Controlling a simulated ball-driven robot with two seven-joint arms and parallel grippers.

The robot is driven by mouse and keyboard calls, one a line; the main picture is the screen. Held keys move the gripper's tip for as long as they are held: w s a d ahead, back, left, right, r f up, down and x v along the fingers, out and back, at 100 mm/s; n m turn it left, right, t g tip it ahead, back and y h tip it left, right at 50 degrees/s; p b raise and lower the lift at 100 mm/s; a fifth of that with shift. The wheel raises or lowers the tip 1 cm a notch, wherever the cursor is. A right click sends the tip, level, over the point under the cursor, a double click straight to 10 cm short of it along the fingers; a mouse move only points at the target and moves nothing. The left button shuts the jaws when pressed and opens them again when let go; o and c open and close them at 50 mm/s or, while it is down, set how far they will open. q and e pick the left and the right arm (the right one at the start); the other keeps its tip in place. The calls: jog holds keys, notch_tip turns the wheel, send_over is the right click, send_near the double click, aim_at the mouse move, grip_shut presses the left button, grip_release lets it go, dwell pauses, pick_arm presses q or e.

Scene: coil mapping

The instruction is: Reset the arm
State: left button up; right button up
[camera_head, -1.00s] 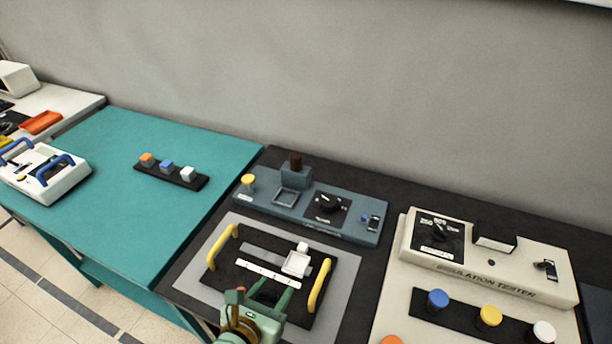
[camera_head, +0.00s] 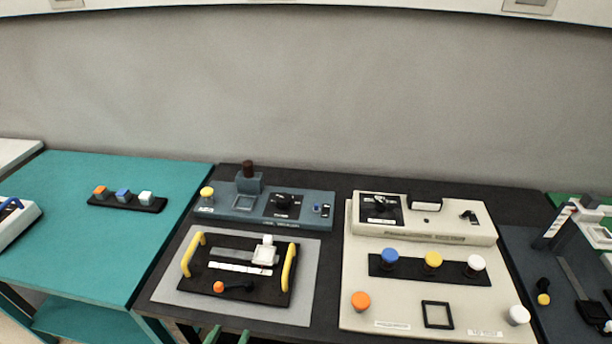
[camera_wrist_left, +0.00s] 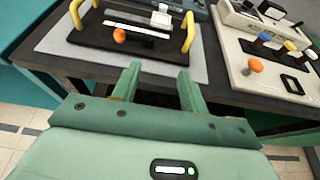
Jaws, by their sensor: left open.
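My left gripper (camera_wrist_left: 158,88) is green, open and empty in the left wrist view. Its two fingers point at the front edge of the dark table, short of the black board (camera_wrist_left: 135,36) with yellow handles. In the head view only its fingertips (camera_head: 228,338) show at the bottom edge. The black board (camera_head: 225,284) lies on a grey mat (camera_head: 180,292), with an orange-knobbed lever (camera_head: 219,287), a white slider block (camera_head: 264,252) and a white scale strip. My right gripper is not in view.
Behind the board stands a blue-grey device (camera_head: 240,216). To its right is a cream tester (camera_head: 405,310) with coloured knobs. A dark slide device (camera_head: 570,285) is at far right.

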pick_arm(q)
jog(key=s+a+f+n+g, duration=0.3)
jog(key=s+a+f+n, duration=0.15)
jog(key=f+n, duration=0.65)
jog(key=s+a+f+n+g, duration=0.3)
jog(key=s+f+n, duration=0.2)
jog(key=f+n, duration=0.5)
jog(key=s+a+f+n+g+y+b, duration=0.1)
jog(key=s+f+n+g, duration=0.2)
jog(key=s+f+n, duration=0.3)
jog(key=s+a+f+n+g, duration=0.1)
jog(key=s+f+n+g, duration=0.2)
jog(key=s+f+n, duration=0.4)
jog(key=s+f, duration=0.4)
jog(key=s, duration=0.5)
jog(key=shift+s+a+y+b, duration=0.3)
jog(key=shift+s+y+b, duration=0.05)
jog(key=shift+s+y, duration=0.05)
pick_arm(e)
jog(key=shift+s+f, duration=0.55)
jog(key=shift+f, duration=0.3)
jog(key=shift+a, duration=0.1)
